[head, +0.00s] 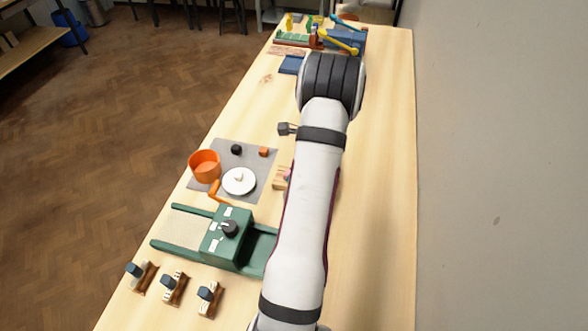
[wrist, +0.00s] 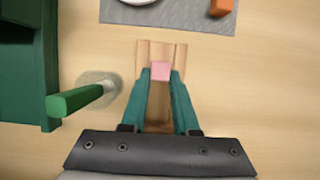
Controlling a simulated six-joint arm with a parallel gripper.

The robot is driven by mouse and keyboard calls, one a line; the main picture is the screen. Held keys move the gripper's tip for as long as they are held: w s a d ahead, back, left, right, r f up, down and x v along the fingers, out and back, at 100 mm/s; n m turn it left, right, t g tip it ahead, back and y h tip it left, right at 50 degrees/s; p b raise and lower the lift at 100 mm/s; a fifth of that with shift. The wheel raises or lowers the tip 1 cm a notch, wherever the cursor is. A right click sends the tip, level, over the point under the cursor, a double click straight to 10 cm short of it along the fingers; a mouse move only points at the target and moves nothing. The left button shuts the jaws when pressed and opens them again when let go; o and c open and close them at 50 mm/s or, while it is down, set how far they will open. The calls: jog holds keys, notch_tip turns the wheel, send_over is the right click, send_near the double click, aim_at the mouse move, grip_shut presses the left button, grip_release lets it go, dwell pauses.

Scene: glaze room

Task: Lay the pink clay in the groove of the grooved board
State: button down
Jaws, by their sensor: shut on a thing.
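The pink clay (wrist: 160,70) is a small pink block between the teal fingertips of my gripper (wrist: 160,74), which is shut on it. The wooden grooved board (wrist: 143,54) lies under the fingers, its groove running away from me. The clay is over the groove, toward the board's far end. I cannot tell whether it touches the groove floor or is held above it. In the head view, part of the board (head: 279,184) shows left of my arm, with a bit of pink (head: 287,177) at it. My arm hides my gripper there.
A green upright handle (wrist: 82,101) on a pale round base stands left of the board. A green slab roller (head: 225,232) is nearer. A grey mat (head: 225,148) holds an orange pot (head: 205,165), a white plate (head: 239,181) and an orange cube (head: 264,152). The wall is right.

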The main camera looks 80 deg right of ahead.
jog(key=shift+f, duration=0.1)
jog(key=c, duration=0.7)
grip_release()
